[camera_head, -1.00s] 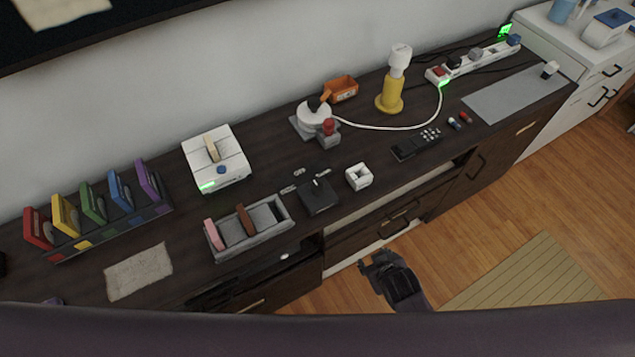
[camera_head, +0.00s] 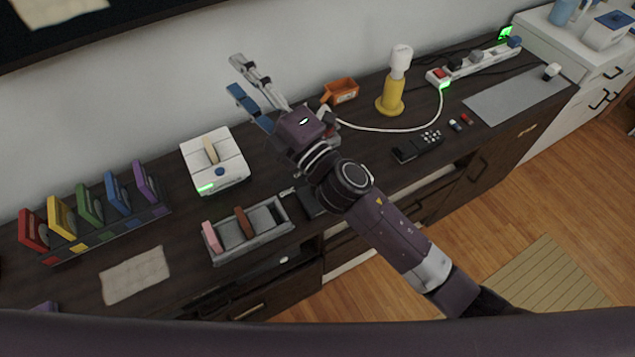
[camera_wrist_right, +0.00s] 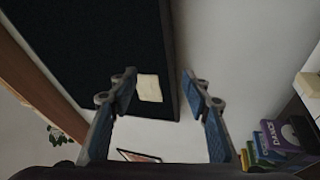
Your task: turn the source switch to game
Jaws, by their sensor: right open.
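A low black box (camera_head: 312,204), which may be the source switch, sits on the dark cabinet top. My right arm hides most of it, including its knob and the setting. My right gripper (camera_head: 237,76) is open and empty, raised above the cabinet near the wall, up and left of the box in the head view. In the right wrist view its two blue-padded fingers (camera_wrist_right: 160,88) stand apart with nothing between them, facing the wall and dark screen. My left gripper is not in view.
A white console (camera_head: 229,172) stands left of the arm. A grey tray (camera_head: 262,246) with pink and brown pieces is in front. Coloured cartridges (camera_head: 90,203) stand at left.

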